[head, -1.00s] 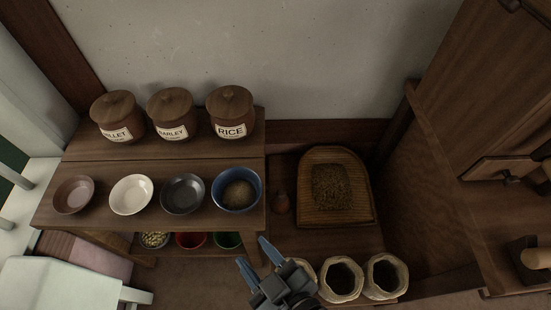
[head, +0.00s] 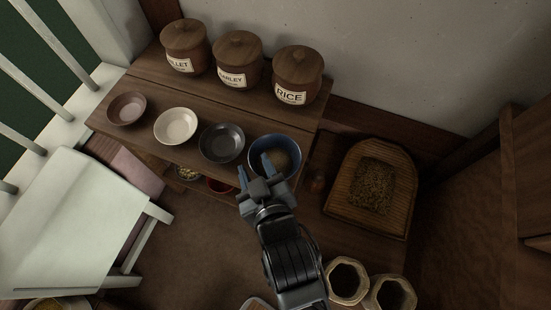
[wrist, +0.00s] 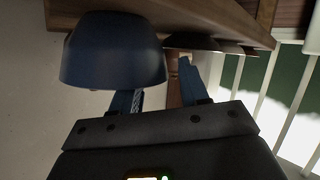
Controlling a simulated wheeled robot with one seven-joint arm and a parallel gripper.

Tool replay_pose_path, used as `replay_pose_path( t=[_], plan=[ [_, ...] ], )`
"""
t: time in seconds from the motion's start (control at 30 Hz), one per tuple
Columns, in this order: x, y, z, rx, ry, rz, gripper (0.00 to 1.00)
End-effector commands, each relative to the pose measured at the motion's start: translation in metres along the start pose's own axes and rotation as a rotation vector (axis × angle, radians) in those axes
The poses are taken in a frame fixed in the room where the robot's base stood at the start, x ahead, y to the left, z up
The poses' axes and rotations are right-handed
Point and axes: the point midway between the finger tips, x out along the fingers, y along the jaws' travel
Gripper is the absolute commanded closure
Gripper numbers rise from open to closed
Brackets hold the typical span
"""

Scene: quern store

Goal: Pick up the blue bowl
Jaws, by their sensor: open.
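The blue bowl (head: 292,145) stands upright at the right end of the row on the wooden bench, with grainy brown stuff inside. My gripper (head: 255,168) is open and empty at the bowl's front left. In the head view one finger overlaps the bowl's near side and the other lies left of it, by the dark grey bowl. In the wrist view the blue bowl (wrist: 113,50) is large and close, and hides the tip of one finger of my gripper (wrist: 168,85). I cannot tell whether they touch.
A dark grey bowl (head: 222,143), a white bowl (head: 175,126) and a brown bowl (head: 126,108) stand to the left. Lidded jars, including the rice jar (head: 298,75), stand behind. A woven tray of grain (head: 340,205) lies right. A pale chair (head: 80,215) stands left.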

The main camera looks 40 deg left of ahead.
Motion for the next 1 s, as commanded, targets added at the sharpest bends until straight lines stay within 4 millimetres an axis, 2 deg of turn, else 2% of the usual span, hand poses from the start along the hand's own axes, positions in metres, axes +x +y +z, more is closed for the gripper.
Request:
replay_pose_path(
  t=[0.13,0.4,0.87,1.0],
  plan=[
    [0.016,0.000,0.000,0.000,0.002,0.000,0.55],
    [0.018,0.000,0.000,0.000,0.000,0.000,0.55],
    [0.018,0.000,0.001,0.000,0.000,0.000,0.99],
    [0.018,0.000,0.001,0.000,-0.001,0.000,1.00]
  ],
)
